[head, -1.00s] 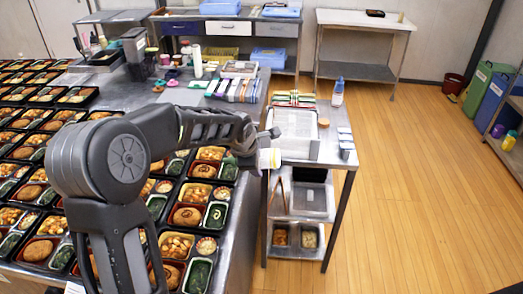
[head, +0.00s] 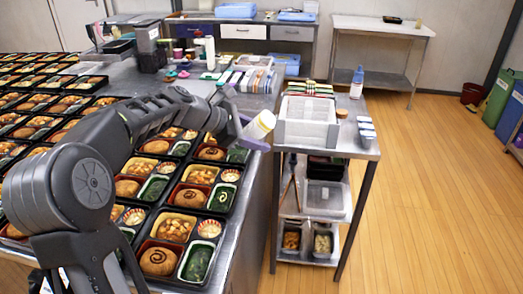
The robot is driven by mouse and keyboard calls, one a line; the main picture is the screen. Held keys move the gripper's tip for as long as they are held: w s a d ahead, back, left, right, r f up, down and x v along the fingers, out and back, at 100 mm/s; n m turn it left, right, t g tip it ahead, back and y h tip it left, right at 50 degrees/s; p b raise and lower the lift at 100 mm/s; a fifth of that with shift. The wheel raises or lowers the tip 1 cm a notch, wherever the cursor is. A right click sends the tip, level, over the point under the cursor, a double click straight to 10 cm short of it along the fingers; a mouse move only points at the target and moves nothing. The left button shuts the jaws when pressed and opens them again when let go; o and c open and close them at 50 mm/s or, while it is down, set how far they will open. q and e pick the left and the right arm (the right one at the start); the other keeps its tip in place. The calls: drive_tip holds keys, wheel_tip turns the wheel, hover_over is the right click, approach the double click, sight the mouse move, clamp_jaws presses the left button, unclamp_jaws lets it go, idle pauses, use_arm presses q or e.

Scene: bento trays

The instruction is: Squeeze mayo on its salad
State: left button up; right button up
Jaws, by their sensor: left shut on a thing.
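My left gripper (head: 250,138) is shut on a pale mayo bottle (head: 261,124). It holds the bottle tilted, past the right edge of the steel table and above the bento trays in the picture. The nearest bento tray (head: 187,281) has a brown patty with dark sauce lines, browned pieces and greens. Its small round salad cup (head: 209,229) sits at its right side. Another salad cup (head: 229,176) lies in the tray behind it. The bottle is apart from both cups. I cannot tell whether mayo is on them. My right gripper is out of view.
Rows of filled bento trays cover the left of the table. A side cart (head: 365,151) at the right carries a clear bin (head: 305,133), a blue-capped bottle (head: 357,82) and small boxes. Open wooden floor (head: 430,200) lies to the right.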

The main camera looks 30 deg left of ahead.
use_arm(q)
drive_tip(key=shift+a+f+h+b, duration=0.25)
drive_tip(key=shift+f+h+b, duration=0.15)
drive_tip(key=shift+b, duration=0.1)
wheel_tip(320, 180, down, 2)
drive_tip(key=shift+f+b, duration=0.1)
drive_tip(key=shift+b, duration=0.35)
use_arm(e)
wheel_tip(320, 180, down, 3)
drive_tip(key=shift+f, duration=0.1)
use_arm(q)
drive_tip(key=shift+s, duration=0.1)
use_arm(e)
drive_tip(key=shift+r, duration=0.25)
use_arm(q)
drive_tip(key=shift+o, duration=0.7)
drive_tip(key=shift+s+d, duration=0.15)
drive_tip(key=shift+s, duration=0.25)
drive_tip(key=c, duration=0.8)
drive_tip(key=shift+w+p, duration=0.15)
drive_tip(key=shift+p, duration=0.2)
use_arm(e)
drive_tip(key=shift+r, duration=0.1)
